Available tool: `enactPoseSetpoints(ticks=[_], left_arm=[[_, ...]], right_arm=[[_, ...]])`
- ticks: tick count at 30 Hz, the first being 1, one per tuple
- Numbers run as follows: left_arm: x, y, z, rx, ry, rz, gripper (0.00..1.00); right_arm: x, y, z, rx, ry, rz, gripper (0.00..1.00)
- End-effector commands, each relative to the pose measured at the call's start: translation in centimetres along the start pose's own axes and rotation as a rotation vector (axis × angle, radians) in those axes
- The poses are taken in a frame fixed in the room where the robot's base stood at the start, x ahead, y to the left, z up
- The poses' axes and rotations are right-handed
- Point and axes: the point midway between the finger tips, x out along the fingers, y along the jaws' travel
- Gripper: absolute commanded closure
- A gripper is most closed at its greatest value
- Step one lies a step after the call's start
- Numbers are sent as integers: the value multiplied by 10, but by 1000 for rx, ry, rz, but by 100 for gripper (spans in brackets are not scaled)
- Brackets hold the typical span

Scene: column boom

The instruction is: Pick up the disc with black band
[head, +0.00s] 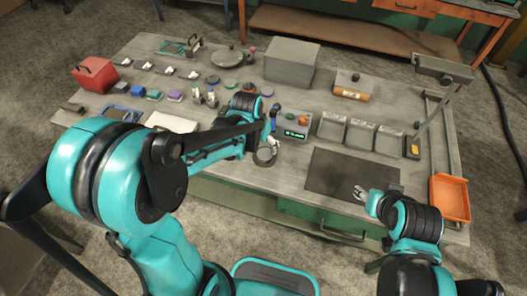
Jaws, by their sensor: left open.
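My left gripper (270,146) is open and points down over the table's middle, in front of the discs, next to a dark ring (265,156). I see nothing held in it. My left forearm hides part of the table. My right gripper (361,192) is above the front edge of the dark mat (345,172); its jaws are too small to read.
A grey box (291,62) stands behind the discs, with a round plate (228,58) to its left. A device with a green display (294,134) is just right of my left gripper. Grey bins (360,136) and an orange tray (450,198) are at the right.

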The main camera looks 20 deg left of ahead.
Motion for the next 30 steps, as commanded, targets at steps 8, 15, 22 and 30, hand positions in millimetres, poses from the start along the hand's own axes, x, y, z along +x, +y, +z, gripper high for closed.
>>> enactPoseSetpoints(ticks=[8,15,22,30], left_arm=[[29,0,0,5,-7,3,25],[55,1,3,4,-6,2,25],[83,1,4,4,-6,2,25],[82,1,4,4,-6,2,44]], right_arm=[[8,0,5,0,0,0,53],[18,0,13,0,0,0,53],[27,0,19,0,0,0,53],[26,0,18,0,0,0,53]])
